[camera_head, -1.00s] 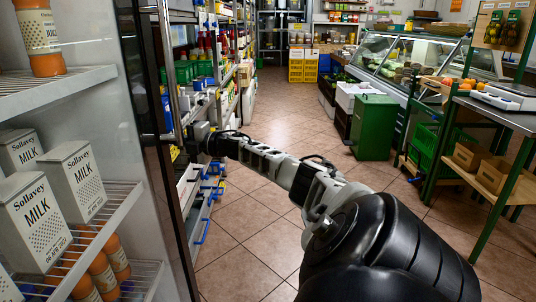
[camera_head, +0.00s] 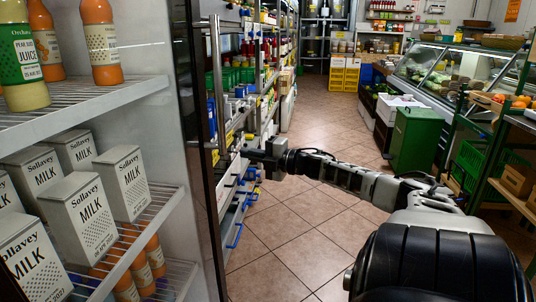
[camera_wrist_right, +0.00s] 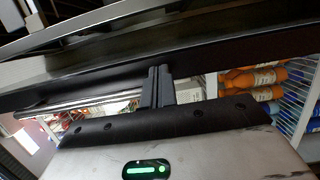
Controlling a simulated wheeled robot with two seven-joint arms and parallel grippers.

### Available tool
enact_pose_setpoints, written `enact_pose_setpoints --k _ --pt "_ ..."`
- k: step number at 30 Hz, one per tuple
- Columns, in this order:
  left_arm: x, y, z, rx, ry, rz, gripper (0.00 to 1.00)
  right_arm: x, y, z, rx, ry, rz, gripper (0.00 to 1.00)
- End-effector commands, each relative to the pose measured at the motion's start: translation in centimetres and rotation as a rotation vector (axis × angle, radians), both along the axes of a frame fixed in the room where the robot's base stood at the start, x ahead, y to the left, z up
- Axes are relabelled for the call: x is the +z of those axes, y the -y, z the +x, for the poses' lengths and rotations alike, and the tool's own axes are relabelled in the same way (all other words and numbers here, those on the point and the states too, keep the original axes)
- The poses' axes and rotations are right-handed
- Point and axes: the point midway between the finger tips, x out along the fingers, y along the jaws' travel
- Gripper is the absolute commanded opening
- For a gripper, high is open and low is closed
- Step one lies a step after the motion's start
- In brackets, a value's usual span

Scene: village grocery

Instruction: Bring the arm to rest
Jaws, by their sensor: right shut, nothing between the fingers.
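My right arm comes in from the lower right of the head view and stretches out towards the left. Its gripper (camera_head: 246,154) is at the far end, to the right of the open cooler's dark edge and the vertical metal handle (camera_head: 214,75). In the picture there is a gap between the fingertips and the handle. In the right wrist view the two fingers (camera_wrist_right: 157,84) are together with nothing between them. A dark bar (camera_wrist_right: 100,75) crosses behind them. My left gripper is not in view.
The cooler shelf (camera_head: 100,100) on the left holds juice bottles (camera_head: 103,45), with milk cartons (camera_head: 75,215) below. Stocked shelving (camera_head: 262,90) lies beyond the gripper. A green bin (camera_head: 415,140) and a glass display counter (camera_head: 440,65) stand to the right. The tiled aisle (camera_head: 310,220) is clear.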

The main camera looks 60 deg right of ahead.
Motion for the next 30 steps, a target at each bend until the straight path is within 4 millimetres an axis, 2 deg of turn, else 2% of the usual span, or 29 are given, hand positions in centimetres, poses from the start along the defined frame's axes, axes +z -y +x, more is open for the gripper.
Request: enact_pose_setpoints --k 3,10,15,23,26,29,30 --pt "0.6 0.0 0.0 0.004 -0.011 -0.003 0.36 0.1 0.2 -1.8 0.001 -0.005 0.003 0.00" --pt "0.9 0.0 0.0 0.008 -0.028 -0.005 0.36 0.1 0.7 -4.5 0.000 -0.002 0.002 0.00" --pt "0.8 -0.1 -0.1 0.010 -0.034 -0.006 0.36 0.0 0.8 -5.3 0.001 -0.001 0.000 0.00" --pt "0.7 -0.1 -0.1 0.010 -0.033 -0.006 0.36 -0.3 0.7 -5.4 -0.004 -0.004 0.005 0.00" --pt "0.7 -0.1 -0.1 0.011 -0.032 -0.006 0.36 -2.3 0.0 -5.3 -0.044 -0.032 0.051 0.00" --pt "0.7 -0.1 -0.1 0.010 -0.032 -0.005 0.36 -6.6 -2.1 -5.3 -0.139 -0.100 0.159 0.00" --pt "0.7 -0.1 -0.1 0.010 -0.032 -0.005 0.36 -8.8 -3.5 -5.5 -0.190 -0.139 0.217 0.00"
